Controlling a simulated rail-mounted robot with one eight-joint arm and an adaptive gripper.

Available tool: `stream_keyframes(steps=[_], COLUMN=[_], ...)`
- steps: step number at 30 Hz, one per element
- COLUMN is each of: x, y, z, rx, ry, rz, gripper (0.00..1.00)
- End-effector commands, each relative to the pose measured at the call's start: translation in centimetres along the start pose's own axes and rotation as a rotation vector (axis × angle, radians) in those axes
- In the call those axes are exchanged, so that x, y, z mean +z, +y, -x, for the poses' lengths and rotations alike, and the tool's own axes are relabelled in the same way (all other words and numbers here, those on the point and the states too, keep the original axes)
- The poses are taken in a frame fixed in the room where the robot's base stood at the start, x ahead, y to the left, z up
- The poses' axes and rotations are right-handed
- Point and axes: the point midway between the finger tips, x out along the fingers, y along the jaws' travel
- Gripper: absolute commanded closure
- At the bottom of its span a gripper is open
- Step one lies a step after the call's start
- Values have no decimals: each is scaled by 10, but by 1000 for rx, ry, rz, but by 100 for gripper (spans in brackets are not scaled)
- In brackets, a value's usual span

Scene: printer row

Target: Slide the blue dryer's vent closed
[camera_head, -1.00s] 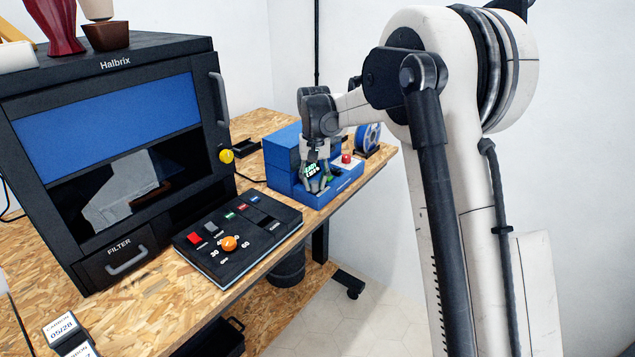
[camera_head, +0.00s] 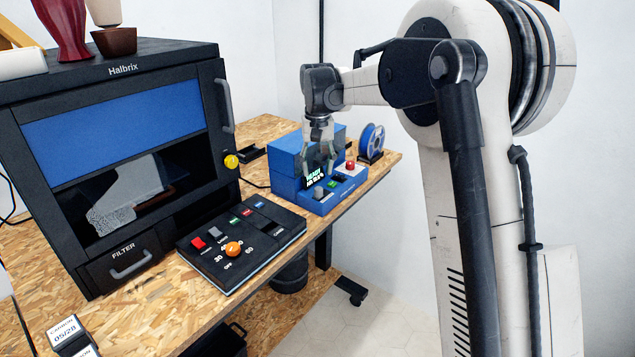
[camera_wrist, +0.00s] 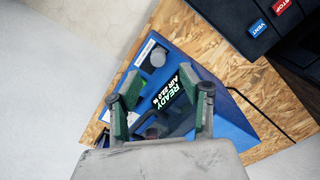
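The blue dryer (camera_head: 284,168) stands at the far end of the bench. Its front has a lit display reading "READY", a grey knob (camera_head: 318,192), a green control and a red button (camera_head: 350,165). My gripper (camera_head: 319,172) points down just above the dryer's front panel. In the wrist view, my gripper (camera_wrist: 166,95) is open with its two green-padded fingers apart and nothing held. The dryer (camera_wrist: 222,112) lies below, with the display between the fingers and the grey knob (camera_wrist: 157,57) beyond them. I cannot make out the vent slider; fingers and palm cover part of the panel.
A black Halbrix cabinet (camera_head: 120,72) with a blue panel stands at left. A black control box (camera_head: 225,262) with an orange knob sits nearer me. A blue filament spool (camera_head: 371,142) stands behind the dryer. The bench edge (camera_head: 365,182) is close to the dryer's right.

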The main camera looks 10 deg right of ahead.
Motion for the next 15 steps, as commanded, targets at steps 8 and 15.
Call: stream_keyframes(steps=[8,15], x=[0,0], y=[0,0], z=[40,49], rx=[0,0], ry=[-1,-1], rz=[1,1], gripper=[61,61])
